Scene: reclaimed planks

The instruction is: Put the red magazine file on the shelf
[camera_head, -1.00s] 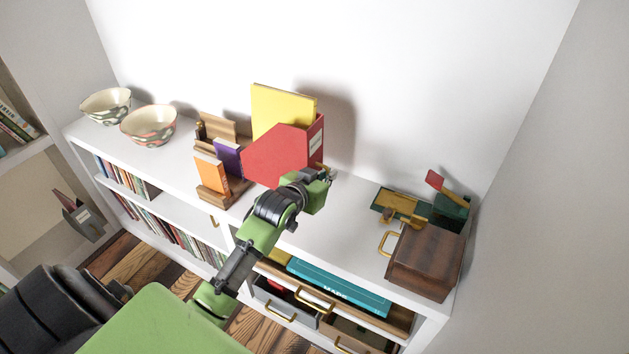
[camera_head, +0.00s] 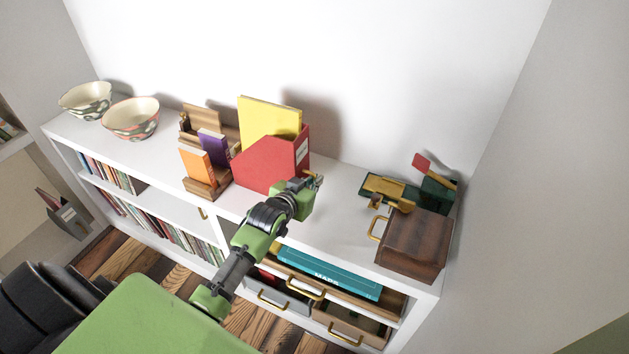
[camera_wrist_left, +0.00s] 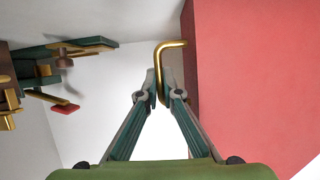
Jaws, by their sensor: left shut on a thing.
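The red magazine file (camera_head: 268,166) is upright over the middle of the white shelf unit's top (camera_head: 345,205), with a yellow item (camera_head: 268,118) standing in it. I cannot tell whether its base touches the top. My left gripper (camera_head: 314,181) is at its right end. In the left wrist view, the fingertips (camera_wrist_left: 160,94) are shut on the gold handle (camera_wrist_left: 168,46) at the file's end, and the file's red side (camera_wrist_left: 255,80) fills the right. The file's base is partly hidden by my arm. My right gripper is not in view.
Wooden holders with an orange book (camera_head: 195,163) and a purple book (camera_head: 213,148) stand close left of the file. Two bowls (camera_head: 131,119) are farther left. A brown wooden box (camera_head: 412,245) and a green-and-gold item (camera_head: 392,188) stand right. Below are books and drawers (camera_head: 305,290).

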